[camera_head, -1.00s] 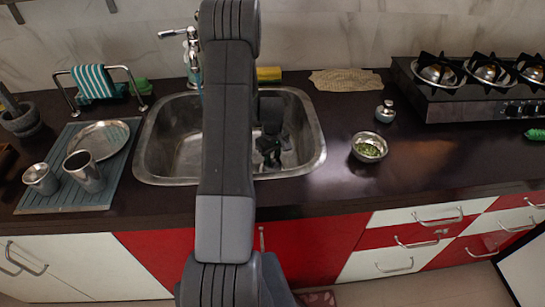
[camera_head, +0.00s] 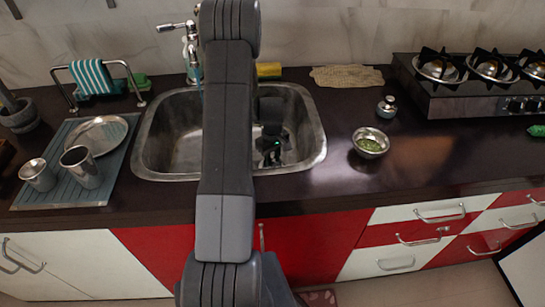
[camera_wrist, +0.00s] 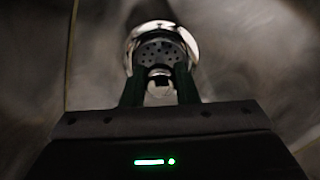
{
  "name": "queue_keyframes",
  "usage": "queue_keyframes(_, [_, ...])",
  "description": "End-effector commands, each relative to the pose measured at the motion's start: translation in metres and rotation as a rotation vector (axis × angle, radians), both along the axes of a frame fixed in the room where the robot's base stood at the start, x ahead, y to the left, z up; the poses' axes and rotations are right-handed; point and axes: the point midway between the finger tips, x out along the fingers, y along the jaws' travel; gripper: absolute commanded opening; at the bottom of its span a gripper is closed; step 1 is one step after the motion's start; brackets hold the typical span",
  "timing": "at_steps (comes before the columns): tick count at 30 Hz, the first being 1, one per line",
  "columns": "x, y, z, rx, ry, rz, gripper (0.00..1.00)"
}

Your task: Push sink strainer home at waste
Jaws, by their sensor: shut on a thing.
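The sink strainer (camera_wrist: 160,48) shows in the wrist view as a shiny round rim around a dark perforated plate, with a small bright knob. My gripper (camera_wrist: 160,82) has its two dark fingers on either side of that knob and is shut on it. In the head view my gripper (camera_head: 271,157) is down inside the steel sink (camera_head: 180,157), in its right part, and the strainer is too hidden to make out. The waste cannot be told apart from the strainer and the dark patch beyond it. I cannot tell how deep the strainer sits.
My arm covers the middle of the sink in the head view. The tap (camera_head: 191,50) and a yellow sponge (camera_head: 268,71) are behind it. Left is a drying mat (camera_head: 50,192) with steel cups and a plate. Right are a bowl of greens (camera_head: 370,143) and a stove (camera_head: 470,100).

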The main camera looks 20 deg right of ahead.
Motion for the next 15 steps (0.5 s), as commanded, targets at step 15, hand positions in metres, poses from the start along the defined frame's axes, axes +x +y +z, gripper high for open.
queue_keyframes(15, [0.000, 0.000, -0.014, 0.000, 0.000, 0.000, 0.01])
